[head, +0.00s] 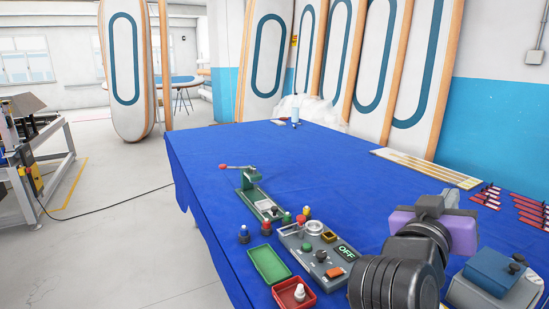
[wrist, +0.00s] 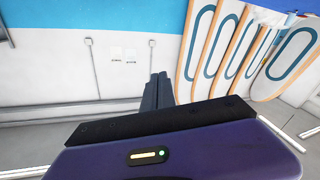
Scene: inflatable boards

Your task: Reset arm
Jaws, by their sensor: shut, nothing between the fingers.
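My gripper (head: 449,199) shows at the right of the head view, with its purple body above the right part of the blue-covered table (head: 330,165). In the wrist view the dark fingers of my gripper (wrist: 158,85) are together, with nothing between them. They point towards a white and blue wall, clear of any object. My black arm hides part of the table below it in the head view.
A control box (head: 318,252) reading OFF, a green lever press (head: 262,203), a green tray (head: 269,264) and a red tray (head: 294,295) stand near the front. Red-handled tools (head: 487,196) lie at right. The table's middle is clear.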

